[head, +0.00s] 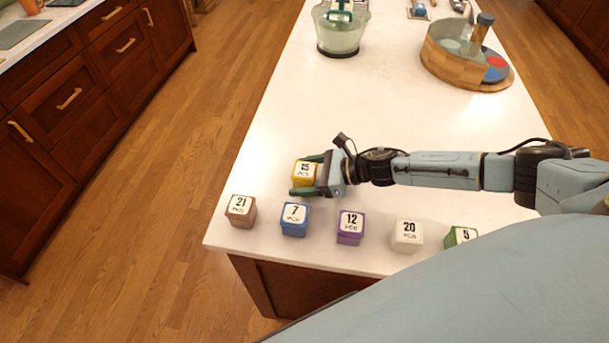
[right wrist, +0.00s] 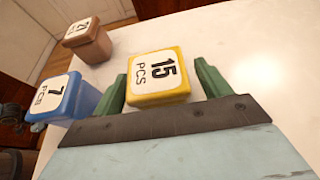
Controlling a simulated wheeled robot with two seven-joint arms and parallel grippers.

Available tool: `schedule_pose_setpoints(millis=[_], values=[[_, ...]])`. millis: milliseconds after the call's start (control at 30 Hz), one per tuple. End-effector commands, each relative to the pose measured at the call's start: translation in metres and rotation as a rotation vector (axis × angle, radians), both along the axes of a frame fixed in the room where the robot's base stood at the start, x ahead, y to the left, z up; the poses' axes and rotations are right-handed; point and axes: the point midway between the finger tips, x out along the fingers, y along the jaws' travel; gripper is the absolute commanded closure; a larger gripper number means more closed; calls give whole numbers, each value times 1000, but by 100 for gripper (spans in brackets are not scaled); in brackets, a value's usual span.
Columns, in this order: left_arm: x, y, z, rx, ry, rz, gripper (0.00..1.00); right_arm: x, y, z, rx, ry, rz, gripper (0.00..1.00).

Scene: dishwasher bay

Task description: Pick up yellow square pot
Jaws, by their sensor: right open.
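The yellow square pot (head: 304,174), with a white lid label reading 15 PCS, stands on the white countertop near its left front part. My right gripper (head: 306,176) comes in from the right with its green fingers on either side of the pot. In the right wrist view the yellow pot (right wrist: 156,78) sits between the two open fingers (right wrist: 160,88). A small gap seems to show at the right finger; whether the left finger touches the pot is hard to tell. My left gripper is not in view.
Brown 21 (head: 240,210), blue 7 (head: 294,219), purple 12 (head: 349,227), white 20 (head: 407,235) and green 5 (head: 459,236) pots line the front edge. A glass bowl (head: 340,33) and wooden tray (head: 450,72) stand farther back. The counter's middle is clear.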

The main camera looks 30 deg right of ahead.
Motion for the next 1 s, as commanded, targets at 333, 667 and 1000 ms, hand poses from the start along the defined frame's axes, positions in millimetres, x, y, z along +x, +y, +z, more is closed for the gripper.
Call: schedule_pose_setpoints(millis=[333,667,1000], values=[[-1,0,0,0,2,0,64,0,0,0,1,1,0,60],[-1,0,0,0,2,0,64,0,0,1,2,-1,0,76],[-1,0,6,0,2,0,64,1,-1,51,-2,-6,2,76]])
